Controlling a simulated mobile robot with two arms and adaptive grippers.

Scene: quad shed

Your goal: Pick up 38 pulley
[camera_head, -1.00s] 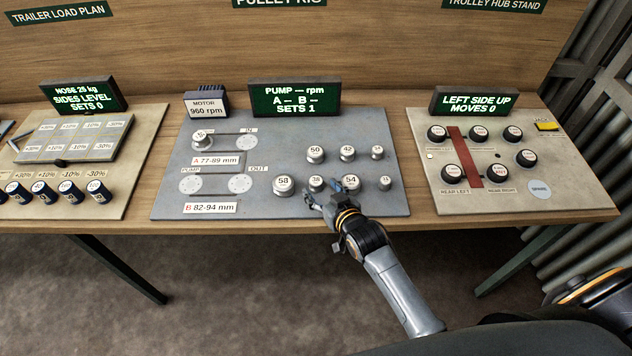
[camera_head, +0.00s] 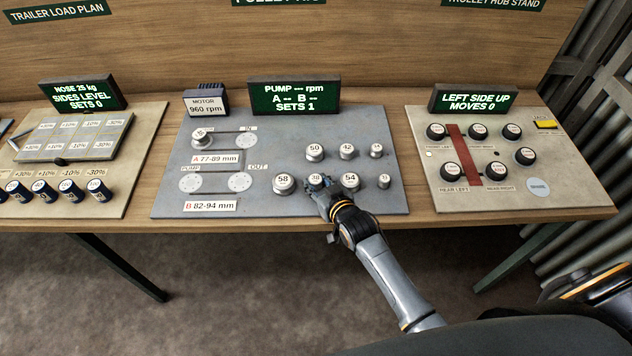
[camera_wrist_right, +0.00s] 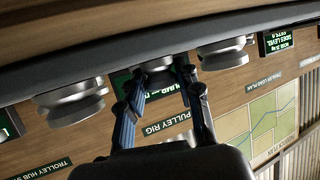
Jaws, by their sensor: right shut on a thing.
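The 38 pulley (camera_head: 315,179) is a small silver disc with a white numbered top, in the front row of the grey pulley panel (camera_head: 260,203). My right gripper (camera_head: 326,191) reaches in from the front and is shut on it. In the right wrist view the two dark fingers (camera_wrist_right: 160,85) stand on either side of a silver pulley (camera_wrist_right: 157,64). The pulley appears at its place on the panel; I cannot tell whether it is raised. My left gripper is not in view.
The 58 pulley (camera_head: 284,184) and the 54 pulley (camera_head: 350,180) stand close on either side. The 50 pulley (camera_head: 314,151), 42 pulley (camera_head: 347,151) and smaller ones stand nearby. The pump display (camera_head: 294,95) stands behind. The hub panel (camera_head: 520,195) lies to the right.

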